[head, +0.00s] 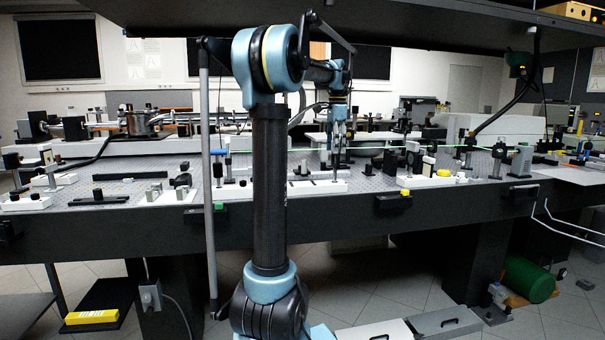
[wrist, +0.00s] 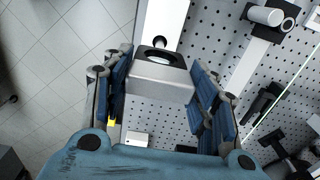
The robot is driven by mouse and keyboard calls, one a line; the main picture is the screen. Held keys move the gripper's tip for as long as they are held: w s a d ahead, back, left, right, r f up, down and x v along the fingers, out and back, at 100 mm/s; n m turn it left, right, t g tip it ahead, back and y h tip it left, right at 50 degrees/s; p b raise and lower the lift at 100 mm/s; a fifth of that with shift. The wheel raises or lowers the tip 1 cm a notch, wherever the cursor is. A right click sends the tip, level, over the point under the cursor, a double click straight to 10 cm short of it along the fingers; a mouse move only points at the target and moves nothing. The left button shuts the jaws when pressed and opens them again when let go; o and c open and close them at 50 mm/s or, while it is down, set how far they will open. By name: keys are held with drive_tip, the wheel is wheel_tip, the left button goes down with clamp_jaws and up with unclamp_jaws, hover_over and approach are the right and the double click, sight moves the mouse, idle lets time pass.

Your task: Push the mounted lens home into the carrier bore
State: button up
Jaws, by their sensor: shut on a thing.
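My gripper (wrist: 160,78) has its blue padded fingers on both sides of a grey metal block, which I take for the mounted lens (wrist: 160,86). A dark-rimmed round opening with a pale middle shows on the block's upper face. Beyond it is a small dark round part (wrist: 160,43) by a white rail (wrist: 167,14). I cannot make out the carrier bore or how deep the lens sits. In the head view my gripper (head: 336,150) points down over the middle of the optics table; the held piece is too small to tell there.
The perforated optics table (head: 375,180) carries many posts and mounts. A thin green beam (head: 385,148) runs to the right of my gripper; it also shows in the wrist view (wrist: 271,117). A dark shelf (head: 420,22) hangs overhead. A white rail with a cylinder (wrist: 264,16) stands at right.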

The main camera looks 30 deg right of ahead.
drive_tip(key=shift+r, duration=0.35)
drive_tip(key=shift+w+r, duration=0.1)
drive_tip(key=shift+r, duration=0.05)
drive_tip(key=shift+c, duration=0.7)
drive_tip(key=shift+r, duration=3.3)
